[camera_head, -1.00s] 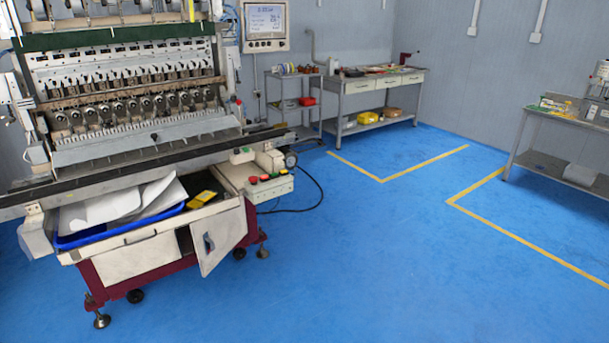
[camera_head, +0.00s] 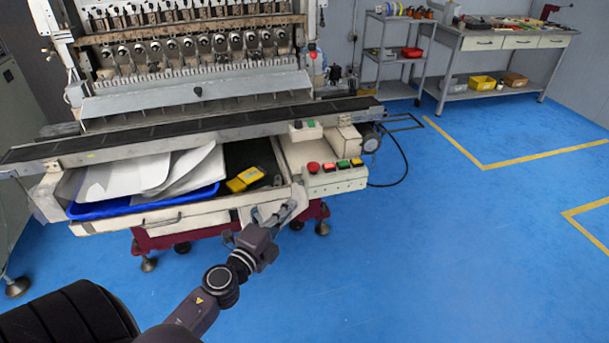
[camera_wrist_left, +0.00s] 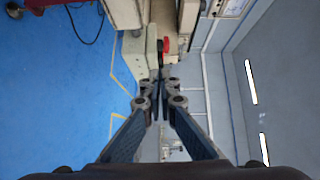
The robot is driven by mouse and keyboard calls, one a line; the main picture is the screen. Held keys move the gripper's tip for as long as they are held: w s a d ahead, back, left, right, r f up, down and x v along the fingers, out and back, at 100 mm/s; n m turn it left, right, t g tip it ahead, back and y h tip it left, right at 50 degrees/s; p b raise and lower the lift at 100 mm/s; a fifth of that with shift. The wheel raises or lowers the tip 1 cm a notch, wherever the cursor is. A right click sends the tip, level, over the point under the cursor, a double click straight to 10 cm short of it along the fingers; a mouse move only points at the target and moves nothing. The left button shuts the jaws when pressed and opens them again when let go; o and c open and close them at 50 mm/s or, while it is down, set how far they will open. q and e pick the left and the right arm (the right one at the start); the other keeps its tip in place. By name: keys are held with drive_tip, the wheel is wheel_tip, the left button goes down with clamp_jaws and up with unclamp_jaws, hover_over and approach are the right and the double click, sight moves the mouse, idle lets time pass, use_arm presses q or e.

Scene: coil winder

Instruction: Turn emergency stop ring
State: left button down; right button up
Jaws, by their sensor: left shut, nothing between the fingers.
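The emergency stop (camera_head: 313,167) is a red mushroom button on the left end of the cream control box (camera_head: 335,183) at the winder's front right corner. In the left wrist view a red button (camera_wrist_left: 165,45) shows on the box, just beyond the fingertips; its ring cannot be made out. My left gripper (camera_head: 279,212) is in front of the machine, below and left of the control box, apart from the button. In the left wrist view the left gripper (camera_wrist_left: 159,78) has its fingers together, with nothing between them. My right gripper is not in view.
More coloured buttons sit to the right of the emergency stop. A blue tray (camera_head: 105,208) with white sheets and a yellow object (camera_head: 245,179) lie in the machine's drawer area. A black cable (camera_head: 400,160) hangs at right. The blue floor at right is clear.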

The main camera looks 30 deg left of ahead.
use_arm(q)
drive_tip(key=r, duration=0.2)
drive_tip(key=p, duration=0.1)
approach(309, 168)
drive_tip(key=w+d, duration=0.2)
drive_tip(key=w, duration=0.2)
drive_tip(key=w+a, duration=0.2)
drive_tip(key=shift+w+a+f+b, duration=0.1)
drive_tip(key=shift+w+f+b, duration=0.05)
drive_tip(key=shift+w+b, duration=0.2)
drive_tip(key=shift+w+a, duration=0.15)
drive_tip(key=shift+a, duration=0.1)
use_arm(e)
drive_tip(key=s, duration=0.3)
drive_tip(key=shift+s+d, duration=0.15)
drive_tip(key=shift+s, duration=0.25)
